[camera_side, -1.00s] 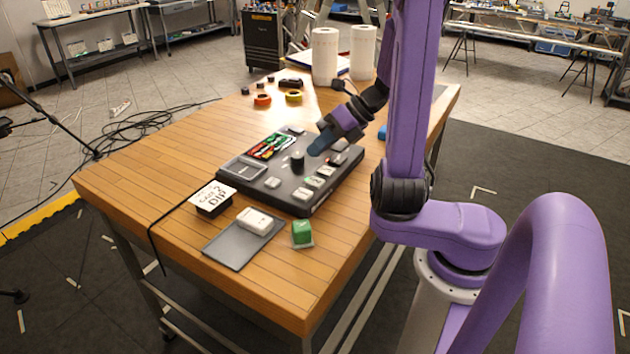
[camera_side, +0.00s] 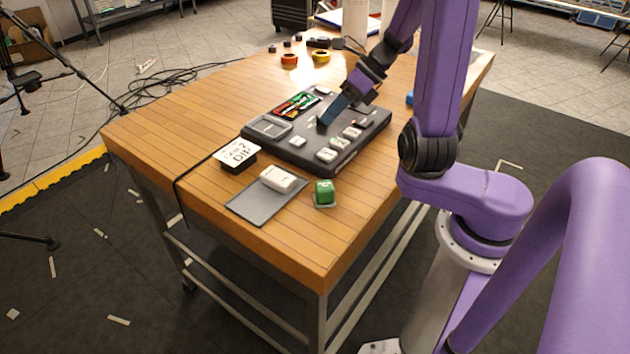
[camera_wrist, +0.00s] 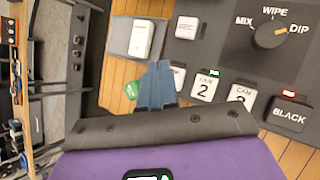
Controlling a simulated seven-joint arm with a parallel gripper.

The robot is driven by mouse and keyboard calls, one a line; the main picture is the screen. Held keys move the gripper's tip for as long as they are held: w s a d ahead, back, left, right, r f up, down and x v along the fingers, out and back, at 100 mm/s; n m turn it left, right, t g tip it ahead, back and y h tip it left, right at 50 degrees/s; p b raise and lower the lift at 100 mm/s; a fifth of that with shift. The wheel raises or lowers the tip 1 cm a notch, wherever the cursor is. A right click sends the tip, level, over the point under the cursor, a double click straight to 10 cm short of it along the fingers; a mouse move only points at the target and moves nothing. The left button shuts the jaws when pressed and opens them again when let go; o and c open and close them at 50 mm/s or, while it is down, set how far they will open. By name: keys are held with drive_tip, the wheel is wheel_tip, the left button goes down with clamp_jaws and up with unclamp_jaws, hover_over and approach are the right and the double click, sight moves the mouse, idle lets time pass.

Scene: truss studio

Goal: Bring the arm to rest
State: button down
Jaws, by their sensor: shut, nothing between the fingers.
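My gripper (camera_side: 322,124) is shut and empty, low over the middle of a black switcher panel (camera_side: 312,150) on the wooden table; I cannot tell whether it touches. In the wrist view its blue-grey fingers (camera_wrist: 157,82) are together, left of the CAM 2 button (camera_wrist: 204,88). In the side view the knob is hidden, apparently behind my gripper.
A white block (camera_side: 278,180) lies on a grey mat (camera_side: 252,204) at the table's front, with a green cube (camera_side: 324,192) beside it. Tape rolls (camera_side: 319,56) lie behind. The table's left side is clear.

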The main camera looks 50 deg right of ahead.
drive_tip(key=a+n+g, duration=0.1)
drive_tip(key=a+n, duration=0.1)
drive_tip(key=n, duration=0.1)
drive_tip(key=s+a+n+g, duration=0.1)
drive_tip(key=a+n, duration=0.1)
drive_tip(key=n, duration=0.2)
drive_tip(key=a+n+g, duration=0.2)
drive_tip(key=n, duration=0.1)
drive_tip(key=shift+s+f+n, duration=0.15)
drive_tip(key=shift+n, duration=0.15)
drive_tip(key=s+a+n+g+h, duration=0.1)
drive_tip(key=n, duration=0.3)
drive_tip(key=s+a+n+g, duration=0.1)
drive_tip(key=s+n, duration=0.1)
drive_tip(key=n, duration=0.1)
drive_tip(key=s+a+n+g+h, duration=0.1)
drive_tip(key=s+n, duration=0.1)
drive_tip(key=n, duration=0.2)
drive_tip(key=shift+a+n+h, duration=0.15)
drive_tip(key=shift+n+h, duration=0.15)
drive_tip(key=s+a+r+n+t+h, duration=0.1)
drive_tip(key=s+n+t+h, duration=0.1)
drive_tip(key=s+n, duration=1.1)
drive_tip(key=n+h, duration=0.1)
drive_tip(key=n, duration=0.9)
drive_tip(key=shift+s+a+h, duration=0.25)
drive_tip(key=shift+s+h, duration=0.05)
drive_tip(key=shift+r, duration=0.1)
